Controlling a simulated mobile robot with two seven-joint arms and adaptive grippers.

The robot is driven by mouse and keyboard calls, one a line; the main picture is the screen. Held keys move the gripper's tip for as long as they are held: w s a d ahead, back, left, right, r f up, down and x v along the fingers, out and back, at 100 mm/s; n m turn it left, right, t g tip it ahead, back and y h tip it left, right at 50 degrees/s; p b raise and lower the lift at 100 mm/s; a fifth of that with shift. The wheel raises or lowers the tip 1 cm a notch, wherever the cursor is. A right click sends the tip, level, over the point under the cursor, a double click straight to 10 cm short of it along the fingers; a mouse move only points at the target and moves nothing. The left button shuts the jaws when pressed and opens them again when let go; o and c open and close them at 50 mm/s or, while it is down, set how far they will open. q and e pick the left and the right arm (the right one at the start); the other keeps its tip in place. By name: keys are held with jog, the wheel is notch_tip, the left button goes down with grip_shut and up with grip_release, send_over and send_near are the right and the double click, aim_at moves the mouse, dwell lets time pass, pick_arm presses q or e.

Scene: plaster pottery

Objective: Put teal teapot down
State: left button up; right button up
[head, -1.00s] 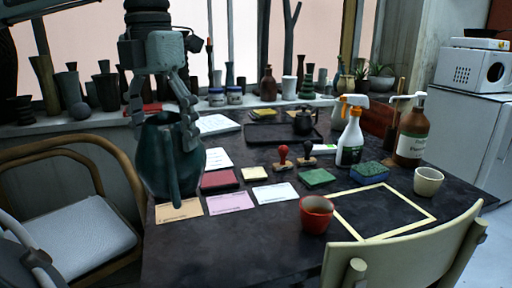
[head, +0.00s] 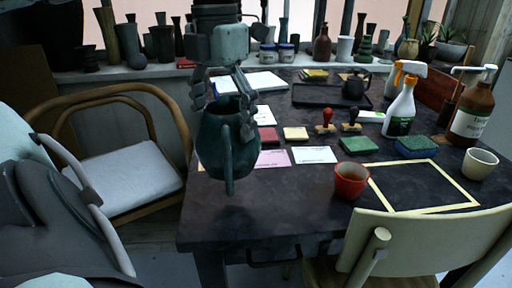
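The dark teal teapot (head: 222,150) hangs upright below my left gripper (head: 230,105), whose fingers are closed at its upper part. It appears in front of the table's left part and hides most of a tan card. Its exact height above the table is hard to tell. The grip point is partly hidden by the fingers. My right gripper is not in view.
The dark table (head: 280,215) holds cards, stamps, sponges, a red cup (head: 350,180), a white cup (head: 480,163) and bottles. A black tray (head: 305,97) bears a small dark teapot (head: 354,88). A tape frame (head: 384,208) encloses bare tabletop. A chair (head: 430,240) stands in front.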

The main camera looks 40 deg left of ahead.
aim_at(253, 157)
pick_arm(q)
jog(key=w+d+f, duration=0.1)
jog(key=d, duration=0.1)
jog(key=w+d+f, duration=0.2)
jog(key=shift+w, duration=0.1)
notch_tip(253, 157, down, 4)
jog(key=shift+r, duration=0.1)
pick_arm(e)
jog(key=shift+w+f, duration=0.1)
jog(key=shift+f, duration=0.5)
pick_arm(q)
jog(key=shift+f, duration=0.2)
